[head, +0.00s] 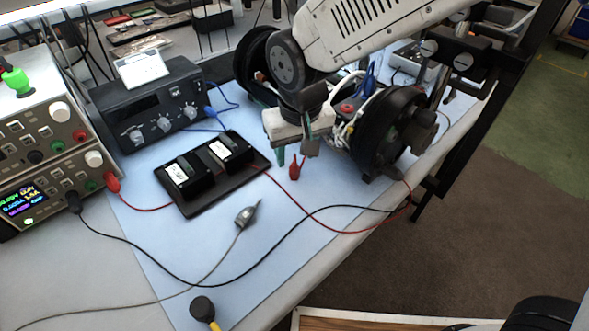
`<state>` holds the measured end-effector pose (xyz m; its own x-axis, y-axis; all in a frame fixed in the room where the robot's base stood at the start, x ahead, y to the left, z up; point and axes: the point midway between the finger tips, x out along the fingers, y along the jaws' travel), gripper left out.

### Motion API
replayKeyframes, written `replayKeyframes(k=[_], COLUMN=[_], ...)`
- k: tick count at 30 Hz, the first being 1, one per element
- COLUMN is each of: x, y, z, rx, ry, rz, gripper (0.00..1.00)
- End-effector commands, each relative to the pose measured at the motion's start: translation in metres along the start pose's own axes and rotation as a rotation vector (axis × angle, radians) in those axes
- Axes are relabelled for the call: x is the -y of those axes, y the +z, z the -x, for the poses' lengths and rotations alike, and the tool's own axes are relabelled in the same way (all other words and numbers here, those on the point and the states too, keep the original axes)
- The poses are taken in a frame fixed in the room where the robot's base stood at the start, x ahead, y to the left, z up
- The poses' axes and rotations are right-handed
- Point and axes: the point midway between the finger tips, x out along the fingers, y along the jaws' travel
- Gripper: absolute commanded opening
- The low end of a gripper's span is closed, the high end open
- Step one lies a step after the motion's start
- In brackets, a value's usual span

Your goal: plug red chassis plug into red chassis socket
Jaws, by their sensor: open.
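A small red plug (294,172) is at the mat just below my gripper, in front of the black cylinder. My gripper (296,157) points down with its fingers apart, one on each side above the plug. I cannot tell whether either finger touches it. A red round part (347,108) shows among white wires inside the open middle of the black cylinder (392,130). It may be the red chassis socket, but it is too small to be sure. My arm hides part of the cylinder's middle.
A black tray (205,205) with two black modules lies left of my gripper. A grey probe (246,215) and red and black cables cross the blue mat (290,235). Instruments (45,130) stand at the left. The table's right edge is close to the cylinder.

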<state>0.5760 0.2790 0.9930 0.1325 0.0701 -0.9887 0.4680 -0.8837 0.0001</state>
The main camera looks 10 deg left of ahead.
Motion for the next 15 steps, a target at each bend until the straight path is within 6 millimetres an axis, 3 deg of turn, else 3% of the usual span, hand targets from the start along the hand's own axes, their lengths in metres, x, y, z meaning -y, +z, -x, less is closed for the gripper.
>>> replayKeyframes(k=[15], x=[-0.001], y=[-0.002], z=[-0.052], rx=[0.002], ry=[0.0], rz=[-0.001], gripper=[0.46])
